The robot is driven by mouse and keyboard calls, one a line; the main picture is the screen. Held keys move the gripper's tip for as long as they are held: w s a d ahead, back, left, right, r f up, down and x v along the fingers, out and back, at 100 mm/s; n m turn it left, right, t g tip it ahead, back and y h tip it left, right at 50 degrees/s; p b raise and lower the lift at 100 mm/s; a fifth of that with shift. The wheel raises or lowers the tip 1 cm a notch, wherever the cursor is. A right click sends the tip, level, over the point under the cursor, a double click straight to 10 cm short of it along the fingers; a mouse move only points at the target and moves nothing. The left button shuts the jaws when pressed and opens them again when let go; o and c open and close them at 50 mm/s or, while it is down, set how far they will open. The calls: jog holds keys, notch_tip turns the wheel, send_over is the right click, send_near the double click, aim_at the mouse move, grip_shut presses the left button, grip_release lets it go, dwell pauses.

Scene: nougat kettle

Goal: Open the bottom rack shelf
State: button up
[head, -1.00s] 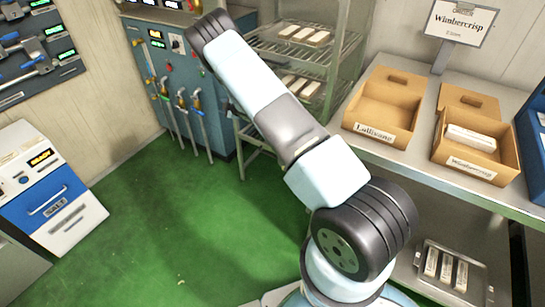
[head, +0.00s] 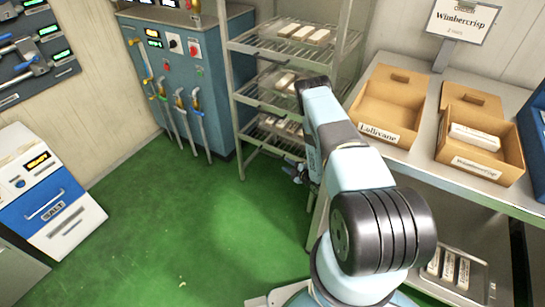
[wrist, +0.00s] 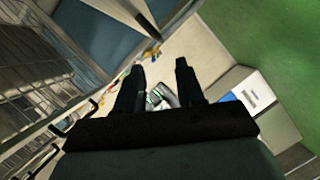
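The metal rack (head: 237,110) stands at the back middle of the head view, with several wire shelves bearing pale bars. Its bottom shelf (head: 262,141) is the lowest one in sight, with a few bars on it, and is partly hidden behind my arm. My gripper (head: 296,172) is low in front of the rack's right part, small and partly hidden by my arm. In the wrist view my gripper (wrist: 160,78) has its two fingers apart with nothing between them. The rack (wrist: 35,75) shows there at the left, tilted, apart from the fingers.
A blue control cabinet (head: 180,75) with hoses stands left of the rack. A table (head: 440,170) with cardboard boxes (head: 387,105) is at the right. A white and blue salt unit (head: 45,200) stands at the left. The green floor (head: 190,220) is clear.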

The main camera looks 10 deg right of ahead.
aim_at(272, 155)
jog(key=x, duration=1.2)
jog(key=shift+w+a, duration=0.2)
jog(key=shift+w, duration=0.1)
grip_shut()
